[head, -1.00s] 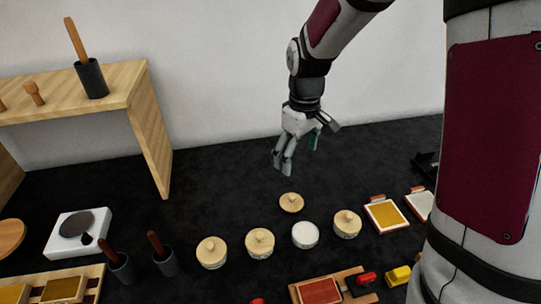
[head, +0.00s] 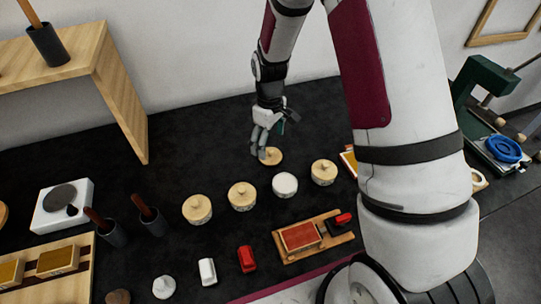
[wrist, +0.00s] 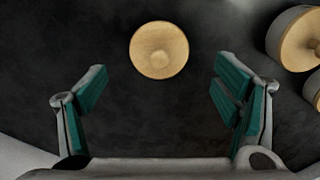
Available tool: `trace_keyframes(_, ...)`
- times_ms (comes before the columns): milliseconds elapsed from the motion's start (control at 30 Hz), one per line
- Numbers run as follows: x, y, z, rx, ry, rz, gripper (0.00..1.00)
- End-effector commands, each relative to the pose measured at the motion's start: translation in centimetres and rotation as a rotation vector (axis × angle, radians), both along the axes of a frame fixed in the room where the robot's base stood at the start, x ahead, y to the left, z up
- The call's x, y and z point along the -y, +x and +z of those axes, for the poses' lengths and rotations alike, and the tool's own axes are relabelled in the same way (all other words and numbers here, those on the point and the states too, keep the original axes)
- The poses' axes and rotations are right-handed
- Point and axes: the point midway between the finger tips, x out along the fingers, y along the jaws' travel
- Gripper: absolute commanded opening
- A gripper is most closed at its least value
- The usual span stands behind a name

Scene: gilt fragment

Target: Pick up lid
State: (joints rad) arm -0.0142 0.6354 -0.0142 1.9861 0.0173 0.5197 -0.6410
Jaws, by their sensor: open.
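A round wooden lid (head: 272,157) with a small knob lies by itself on the dark table, behind the row of jars. In the wrist view the lid (wrist: 159,50) is ahead of the fingertips, near the middle between them, and untouched. My gripper (head: 264,150) points down beside the lid in the head view, its fingers partly overlapping the lid's left edge. In the wrist view my gripper (wrist: 160,80) has its two teal-padded fingers spread wide with nothing between them. A white-topped jar (head: 285,185) without a wooden lid stands in front of the lid.
Lidded jars (head: 242,196) stand in a row in front, and one (head: 323,172) to the right. Two wooden-lidded jars show at the wrist view's right edge (wrist: 294,38). A wooden shelf (head: 115,85) stands at left. The table left of the gripper is clear.

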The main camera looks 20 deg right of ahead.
Motion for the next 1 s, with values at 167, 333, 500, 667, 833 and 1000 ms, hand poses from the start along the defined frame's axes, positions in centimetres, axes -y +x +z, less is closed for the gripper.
trace_keyframes(167, 0.4, -0.5, -2.2, -0.005, -0.001, -0.001, 0.83)
trace_keyframes(333, 0.4, -0.5, -4.2, -0.004, 0.0, 0.0, 0.83)
trace_keyframes(500, 0.4, -0.4, -4.8, 0.0, 0.0, -0.001, 0.83)
trace_keyframes(667, 0.4, -0.3, -4.8, 0.0, 0.0, 0.0, 0.83)
trace_keyframes(833, 0.4, -0.4, -4.8, 0.0, 0.0, 0.0, 0.44)
trace_keyframes(1000, 0.4, -0.4, -4.8, 0.0, 0.0, 0.0, 0.4)
